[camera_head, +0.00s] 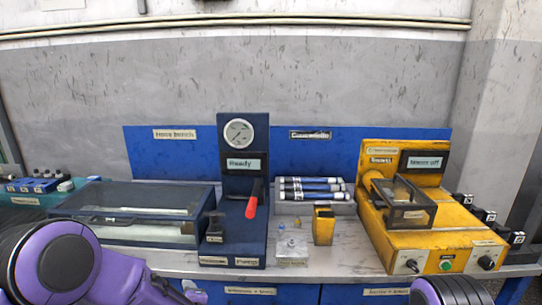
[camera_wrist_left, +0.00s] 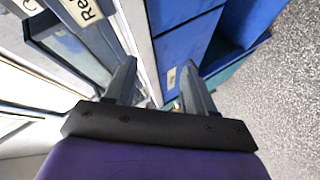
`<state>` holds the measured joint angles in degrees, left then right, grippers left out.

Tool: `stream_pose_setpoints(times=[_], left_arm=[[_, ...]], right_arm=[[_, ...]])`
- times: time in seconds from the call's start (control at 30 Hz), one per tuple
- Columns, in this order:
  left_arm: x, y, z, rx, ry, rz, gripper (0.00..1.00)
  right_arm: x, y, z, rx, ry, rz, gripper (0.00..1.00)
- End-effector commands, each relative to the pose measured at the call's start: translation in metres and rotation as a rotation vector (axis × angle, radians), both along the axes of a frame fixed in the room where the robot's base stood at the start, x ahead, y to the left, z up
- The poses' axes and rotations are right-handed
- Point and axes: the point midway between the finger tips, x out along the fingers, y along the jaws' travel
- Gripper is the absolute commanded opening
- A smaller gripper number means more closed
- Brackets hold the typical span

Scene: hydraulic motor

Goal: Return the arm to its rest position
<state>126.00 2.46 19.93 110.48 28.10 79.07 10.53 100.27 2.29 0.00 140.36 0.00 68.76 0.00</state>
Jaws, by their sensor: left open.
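My left arm, purple and black (camera_head: 70,265), comes in at the lower left of the head view, in front of the bench. My left gripper (camera_wrist_left: 159,66) shows in the left wrist view with its two dark fingers apart and nothing between them. It is close to the bench front and its blue drawers (camera_wrist_left: 185,40). A purple part of my right arm (camera_head: 450,292) shows at the bottom right edge of the head view. My right gripper is out of view.
On the grey bench (camera_head: 175,262) stand a glass-lidded case (camera_head: 130,205), a blue gauge press with a red lever (camera_head: 250,208), a rack of tubes (camera_head: 310,195), a small yellow block (camera_head: 323,226) and a yellow tester (camera_head: 420,240). Speckled floor (camera_wrist_left: 285,100) lies open beside the drawers.

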Motion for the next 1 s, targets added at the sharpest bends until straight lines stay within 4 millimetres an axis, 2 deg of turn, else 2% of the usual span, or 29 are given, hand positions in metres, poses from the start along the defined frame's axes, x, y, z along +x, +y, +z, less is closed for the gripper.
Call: stream_pose_setpoints(times=[0.03, 0.07, 0.1, 0.17, 0.2, 0.27, 0.3, 0.4, 0.5, 0.63, 1.0], left_arm=[[-0.031, 0.006, -0.039, 0.091, 0.137, -0.119, 0.54], [-0.049, 0.009, -0.059, 0.138, 0.213, -0.191, 0.54], [-0.076, 0.013, -0.084, 0.192, 0.312, -0.282, 0.54], [-0.12, 0.019, -0.117, 0.253, 0.455, -0.409, 0.54], [-0.151, 0.024, -0.136, 0.28, 0.546, -0.486, 0.54], [-0.199, 0.033, -0.159, 0.303, 0.674, -0.584, 0.54], [-0.231, 0.039, -0.17, 0.308, 0.752, -0.634, 0.54], [-0.298, 0.055, -0.186, 0.298, 0.909, -0.701, 0.54], [-0.341, 0.071, -0.194, 0.293, 1.013, -0.7, 0.54], [-0.361, 0.075, -0.202, 0.281, 1.062, -0.704, 0.54], [-0.361, 0.074, -0.202, 0.28, 1.06, -0.701, 0.54]], right_arm=[[0.0, 0.0, 0.0, 0.0, 0.0, 0.0, 0.38], [0.0, 0.0, 0.0, 0.0, 0.0, 0.0, 0.38], [0.0, 0.0, 0.0, 0.0, 0.0, 0.0, 0.38], [0.0, 0.0, 0.0, 0.0, 0.0, 0.0, 0.38], [0.0, 0.0, 0.0, 0.0, 0.0, 0.0, 0.38], [0.0, 0.0, 0.0, 0.0, 0.0, 0.0, 0.38], [0.0, 0.0, 0.0, 0.0, 0.0, 0.0, 0.38], [0.0, 0.0, 0.0, 0.0, 0.0, 0.0, 0.38], [0.0, 0.0, 0.0, 0.0, 0.0, 0.0, 0.38], [0.0, 0.0, 0.0, 0.0, 0.0, 0.0, 0.38], [0.0, 0.0, 0.0, 0.0, 0.0, 0.0, 0.38]])
